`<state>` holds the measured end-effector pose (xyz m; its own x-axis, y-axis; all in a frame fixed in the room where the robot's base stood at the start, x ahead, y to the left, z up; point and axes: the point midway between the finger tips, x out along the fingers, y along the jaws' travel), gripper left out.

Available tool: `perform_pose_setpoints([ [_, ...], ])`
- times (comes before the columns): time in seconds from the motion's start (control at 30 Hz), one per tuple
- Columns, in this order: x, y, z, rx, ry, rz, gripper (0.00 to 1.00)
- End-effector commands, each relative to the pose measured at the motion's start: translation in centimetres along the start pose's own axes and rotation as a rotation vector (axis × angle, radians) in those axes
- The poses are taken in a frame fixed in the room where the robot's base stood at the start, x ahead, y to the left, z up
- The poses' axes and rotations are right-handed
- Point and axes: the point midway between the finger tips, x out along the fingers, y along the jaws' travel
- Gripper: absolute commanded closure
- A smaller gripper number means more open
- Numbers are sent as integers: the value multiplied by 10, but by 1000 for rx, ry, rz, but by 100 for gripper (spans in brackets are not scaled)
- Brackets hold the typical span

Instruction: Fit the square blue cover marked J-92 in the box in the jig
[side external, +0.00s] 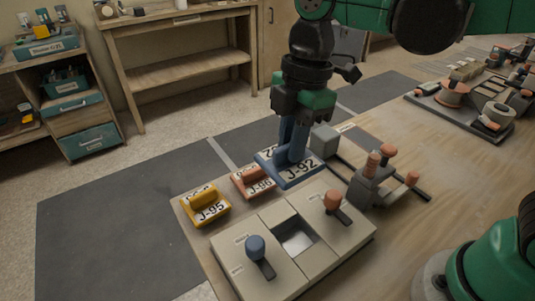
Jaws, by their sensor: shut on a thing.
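The square blue cover marked J-92 (301,171) is held by my gripper (292,152), whose fingers are shut on it. The cover hangs tilted a little in the picture, behind the jig and above the table's left part. The jig (333,217) is a pale block with a blue-knobbed lever and an orange-knobbed lever on top. The box (298,241) shows as a square opening between the levers, with a light inside. My gripper and the cover are up and behind this opening, apart from it.
A yellow cover marked J-95 (208,208) and a red cover marked J-96 (254,182) lie left of the held cover. A toggle clamp with orange grips (377,177) stands right of the jig. A dark tray of parts (475,98) lies at the far right.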

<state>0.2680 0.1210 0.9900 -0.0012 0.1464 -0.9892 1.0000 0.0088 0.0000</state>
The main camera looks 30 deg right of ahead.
Motion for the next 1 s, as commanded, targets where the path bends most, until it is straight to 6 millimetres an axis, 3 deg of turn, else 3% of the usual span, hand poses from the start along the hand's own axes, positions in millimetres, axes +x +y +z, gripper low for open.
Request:
perform_pose_setpoints([
  [0.1,18,-28,-7,1,2,0,100],
  [0.23,28,-42,-8,7,3,2,100],
  [0.7,61,-43,-4,10,3,1,100],
  [1.0,68,-43,-3,9,3,1,100],
])
